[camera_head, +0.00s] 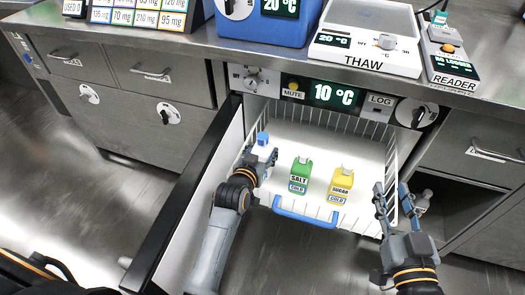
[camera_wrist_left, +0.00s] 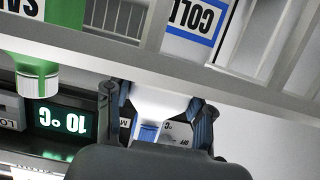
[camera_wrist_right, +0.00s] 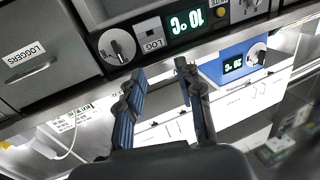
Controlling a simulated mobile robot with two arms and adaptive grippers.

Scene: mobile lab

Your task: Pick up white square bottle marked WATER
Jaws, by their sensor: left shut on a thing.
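A white bottle with a blue cap (camera_head: 262,139) stands at the left side of the drawer's wire basket (camera_head: 310,130). My left gripper (camera_head: 260,158) is shut on its upper part. In the left wrist view, upside down, the fingers lie on both sides of the white bottle (camera_wrist_left: 158,101), with its blue cap between them. A blue-framed COLD label shows behind the basket's rail; the word WATER is not readable. My right gripper (camera_head: 391,197) is open and empty, right of the basket; it also shows open in the right wrist view (camera_wrist_right: 160,75).
A green SALT bottle (camera_head: 300,172) and a yellow SUGAR bottle (camera_head: 341,184) stand to the right in the basket. The open door (camera_head: 190,195) borders my left arm. A counter (camera_head: 250,55) with the THAW device (camera_head: 366,40) and READER (camera_head: 449,62) overhangs behind.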

